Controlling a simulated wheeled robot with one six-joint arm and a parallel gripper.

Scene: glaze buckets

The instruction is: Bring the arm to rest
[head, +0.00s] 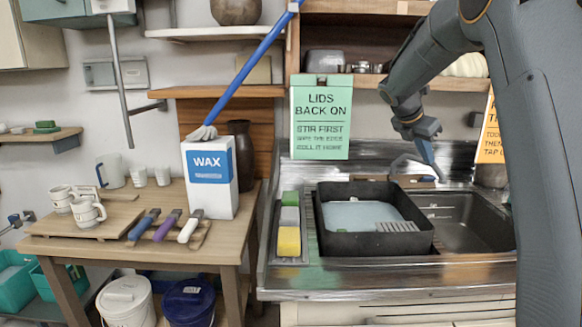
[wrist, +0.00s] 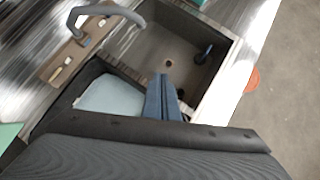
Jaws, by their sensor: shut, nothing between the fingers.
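My gripper (head: 429,160) hangs above the back of the sink area in the head view, fingers pointing down. Its two blue fingers are together with nothing between them. In the wrist view the shut fingers (wrist: 163,92) show over the sink, beside the black basin. My arm comes in from the right side of the head view and bends down at the wrist. The gripper appears apart from the faucet (head: 412,160), though the exact gap is hard to tell.
A black basin (head: 326,237) of pale water stands on the steel counter beside the sink (head: 470,222). A green sign (head: 320,118) hangs behind. A table (head: 226,250) at left holds mugs, brushes and a wax box (head: 210,178). Lidded buckets (head: 189,303) stand below.

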